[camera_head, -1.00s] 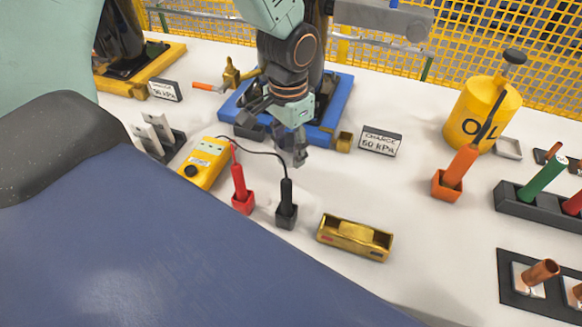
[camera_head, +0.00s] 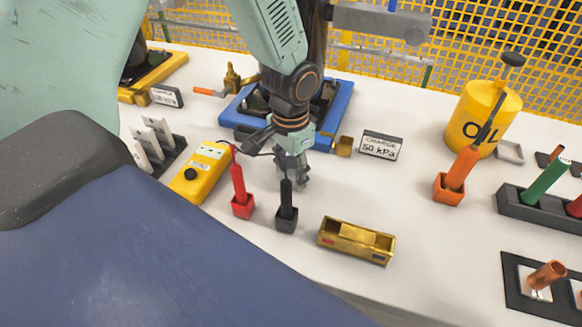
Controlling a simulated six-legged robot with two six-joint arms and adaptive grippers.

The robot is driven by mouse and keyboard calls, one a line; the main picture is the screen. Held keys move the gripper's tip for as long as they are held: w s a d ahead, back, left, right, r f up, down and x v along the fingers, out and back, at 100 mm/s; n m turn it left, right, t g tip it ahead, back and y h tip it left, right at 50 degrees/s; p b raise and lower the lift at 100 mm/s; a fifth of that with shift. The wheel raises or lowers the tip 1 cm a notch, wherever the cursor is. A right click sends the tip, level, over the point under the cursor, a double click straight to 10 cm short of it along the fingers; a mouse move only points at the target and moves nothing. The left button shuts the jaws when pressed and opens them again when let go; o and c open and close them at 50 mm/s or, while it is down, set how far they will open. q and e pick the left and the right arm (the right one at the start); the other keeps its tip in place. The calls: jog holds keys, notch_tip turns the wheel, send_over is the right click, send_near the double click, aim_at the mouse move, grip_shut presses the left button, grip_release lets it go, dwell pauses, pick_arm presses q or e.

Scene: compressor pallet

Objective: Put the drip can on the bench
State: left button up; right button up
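A small brass-coloured square cup (camera_head: 344,146) stands at the right front edge of the blue base (camera_head: 336,119); it looks like the drip can, though no label shows. My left gripper (camera_head: 301,180) points down just in front of the blue base, left of and nearer than the cup. Its fingers are small and partly overlapped, so I cannot tell if they are open or shut. The white bench (camera_head: 415,215) has bare surface around them. My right gripper is not in view.
A black probe (camera_head: 287,213) stands close to my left gripper's fingers, with a red probe (camera_head: 240,195) and a yellow meter (camera_head: 199,172) to its left. A brass tray (camera_head: 345,245) lies in front. A yellow oil can (camera_head: 478,115) stands right.

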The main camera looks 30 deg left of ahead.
pick_arm(q)
jog(key=shift+o, duration=0.6)
jog(key=shift+w+f, duration=0.1)
jog(key=shift+o, duration=1.4)
jog(key=shift+d+r, duration=0.2)
jog(key=shift+a, duration=0.15)
notch_tip(320, 180, up, 12)
jog(key=p, duration=0.4)
jog(key=shift+r, duration=0.25)
jog(key=shift+r, duration=0.1)
